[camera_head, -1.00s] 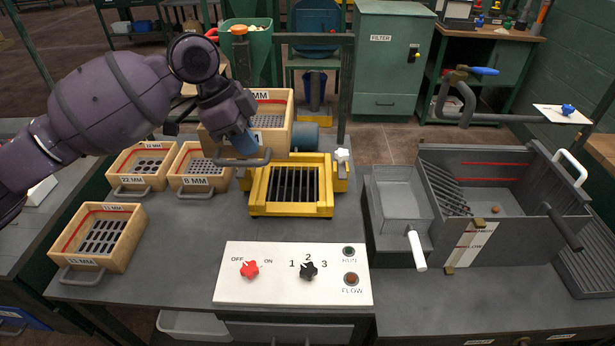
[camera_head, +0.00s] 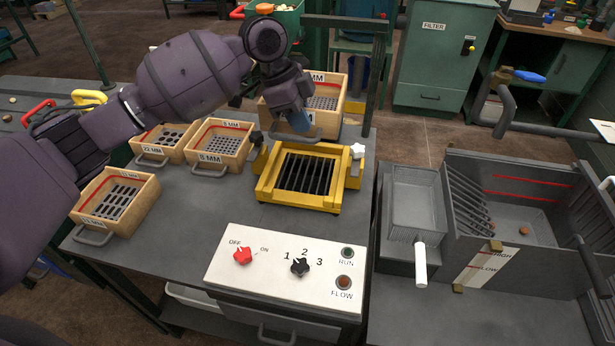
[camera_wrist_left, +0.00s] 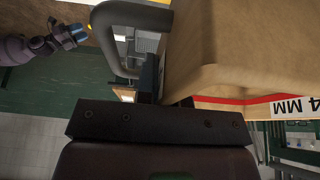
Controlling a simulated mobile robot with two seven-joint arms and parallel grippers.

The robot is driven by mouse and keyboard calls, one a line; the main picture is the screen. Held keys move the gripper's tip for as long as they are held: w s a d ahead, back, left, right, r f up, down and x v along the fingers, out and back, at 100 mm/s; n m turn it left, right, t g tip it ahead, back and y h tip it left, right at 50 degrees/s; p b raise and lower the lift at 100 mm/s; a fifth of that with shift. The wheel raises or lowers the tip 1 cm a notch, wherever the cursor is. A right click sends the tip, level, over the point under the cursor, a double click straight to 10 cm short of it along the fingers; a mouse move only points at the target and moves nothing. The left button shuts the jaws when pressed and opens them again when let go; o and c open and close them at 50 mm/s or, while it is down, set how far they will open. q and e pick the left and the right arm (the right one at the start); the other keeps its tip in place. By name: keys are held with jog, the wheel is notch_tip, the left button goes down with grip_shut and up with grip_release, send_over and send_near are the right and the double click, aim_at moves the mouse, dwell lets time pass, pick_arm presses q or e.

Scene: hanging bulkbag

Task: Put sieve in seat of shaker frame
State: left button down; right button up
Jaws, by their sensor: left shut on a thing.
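The sieve is a wooden box with a perforated grey floor (camera_head: 328,122), behind the yellow shaker frame in the head view. My left gripper (camera_head: 299,122) is shut on its grey front handle and partly hides its front. In the left wrist view the sieve's wooden wall (camera_wrist_left: 225,55) carries a red stripe and a 4 MM label. The shaker frame (camera_head: 330,200) has an empty seat with dark parallel bars across it. I cannot tell the exact gap between sieve and frame. My right gripper (camera_wrist_left: 76,35) shows small at the left wrist view's upper left.
Several other wooden sieves stand left of the frame, including the 8 MM sieve (camera_head: 222,160). A white control panel (camera_head: 285,270) lies in front. A white knob (camera_head: 357,151) sits at the frame's back right. A grey bin (camera_head: 520,240) stands to the right.

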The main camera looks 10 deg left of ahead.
pick_arm(q)
notch_tip(320, 180, down, 18)
jog(key=shift+b, duration=1.15)
jog(key=shift+f, duration=0.2)
jog(key=shift+r, duration=0.1)
pick_arm(e)
jog(key=shift+w+a+f, duration=0.35)
jog(key=shift+w+f, duration=0.1)
jog(key=shift+f, duration=0.15)
pick_arm(q)
jog(key=c, duration=1.2)
grip_release()
jog(key=shift+f, duration=0.2)
jog(key=shift+c, duration=0.2)
pick_arm(e)
jog(key=shift+s+f, duration=0.1)
jog(key=shift+s, duration=0.05)
jog(key=shift+s, duration=0.1)
